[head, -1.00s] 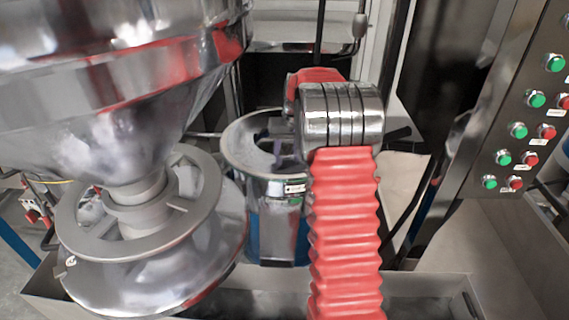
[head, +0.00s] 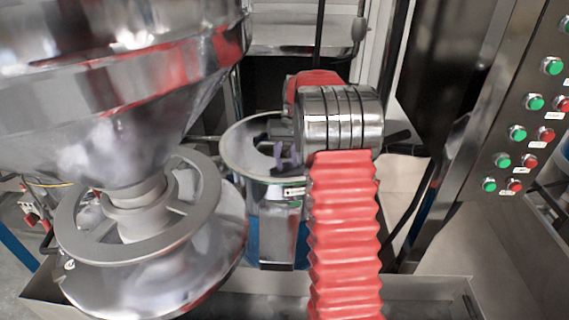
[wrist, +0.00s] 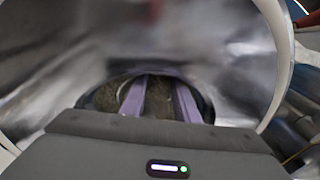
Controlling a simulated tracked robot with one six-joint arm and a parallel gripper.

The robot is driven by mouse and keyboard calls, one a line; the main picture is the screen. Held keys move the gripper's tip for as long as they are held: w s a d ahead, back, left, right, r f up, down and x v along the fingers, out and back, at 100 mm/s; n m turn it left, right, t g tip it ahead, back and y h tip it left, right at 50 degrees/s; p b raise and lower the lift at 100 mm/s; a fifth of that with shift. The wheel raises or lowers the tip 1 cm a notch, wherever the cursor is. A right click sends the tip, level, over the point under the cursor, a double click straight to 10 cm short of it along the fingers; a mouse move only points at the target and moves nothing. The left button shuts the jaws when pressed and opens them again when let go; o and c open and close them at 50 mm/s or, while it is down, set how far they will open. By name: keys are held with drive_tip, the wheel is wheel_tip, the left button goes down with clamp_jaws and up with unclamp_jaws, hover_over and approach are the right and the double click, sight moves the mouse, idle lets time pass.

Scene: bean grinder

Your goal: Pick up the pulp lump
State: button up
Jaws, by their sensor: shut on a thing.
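My gripper (head: 284,152) reaches into the open top of a metal funnel-shaped container (head: 232,150) in the head view. In the wrist view its two purple fingers (wrist: 161,86) stand apart with a dark brown, rough mass, the pulp lump (wrist: 160,106), between them. The gripper is shut on this lump. More brown matter shows just outside the fingers, and I cannot tell whether it is part of the same lump. The dark gripper body hides the lump's near side. The lump cannot be made out in the head view.
The container's shiny wall (wrist: 235,65) surrounds the gripper closely. A large steel hopper (head: 110,90) with a grey wheel (head: 75,220) stands at the left. A control panel with green and red buttons (head: 525,130) stands at the right. A metal tray edge (head: 440,283) runs along the front.

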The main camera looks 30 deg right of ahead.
sight(284, 158)
wheel_tip(284, 158, up, 10)
drive_tip(key=shift+f, duration=0.1)
idle(0.4)
drive_tip(key=shift+s, duration=0.15)
idle(0.4)
